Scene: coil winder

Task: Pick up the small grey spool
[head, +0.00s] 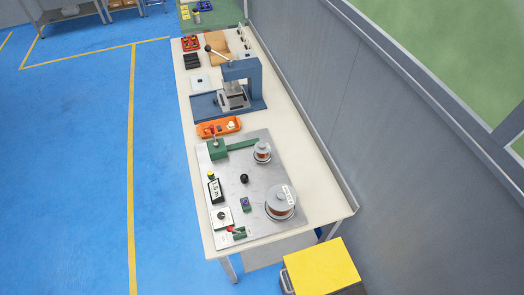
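A small grey spool (262,148) with copper-coloured winding stands upright in the head view. It is at the back right of a grey metal plate (225,175), near the end of a green arm-like part (243,145). A larger grey spool (281,198), also with copper-coloured winding and a white label, stands nearer the front right of the plate. My gripper is not in view, and nothing touches the small spool from above.
The plate lies on a long pale bench (318,190) beside a grey wall. An orange tray (220,127) and a blue lever press (235,90) stand behind it. A yellow-topped box (322,265) stands at the bench's front end. Blue floor is free to the left.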

